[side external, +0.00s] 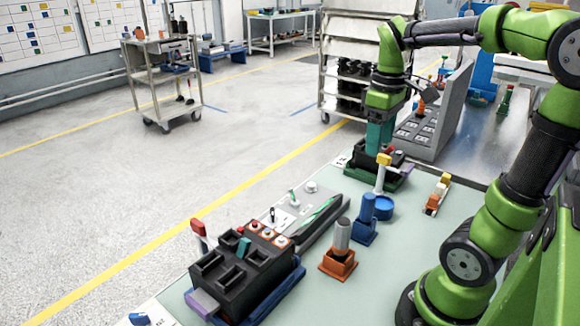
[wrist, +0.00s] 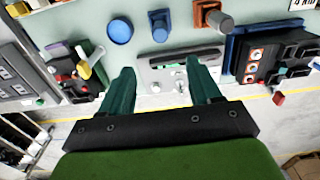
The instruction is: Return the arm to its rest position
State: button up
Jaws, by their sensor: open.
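My gripper (side external: 380,138) is in the side external view, pointing down above the back part of the bench, just over or beside a black device on a green base (side external: 398,178) with a yellow-topped lever (side external: 382,172). In the wrist view my gripper (wrist: 162,88) shows two dark green fingers spread apart with nothing held between them. Beyond the fingers lies a grey panel box (wrist: 172,58) with a green stick on it. Which objects lie directly under the fingertips is hard to tell from the side.
A black breaker box (side external: 240,275) with round buttons stands at the front. Grey panel box (side external: 300,215), orange holder (side external: 338,264), blue block (side external: 364,232) and blue round dish (side external: 383,208) share the bench (side external: 410,255). An upright grey panel (side external: 452,112) stands near my gripper.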

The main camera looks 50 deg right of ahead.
jog(key=a+f+m+t+y, duration=0.1)
jog(key=a+m+t, duration=0.3)
jog(key=a, duration=1.3)
jog(key=t+y, duration=0.1)
jog(key=t, duration=0.2)
jog(key=shift+a, duration=0.15)
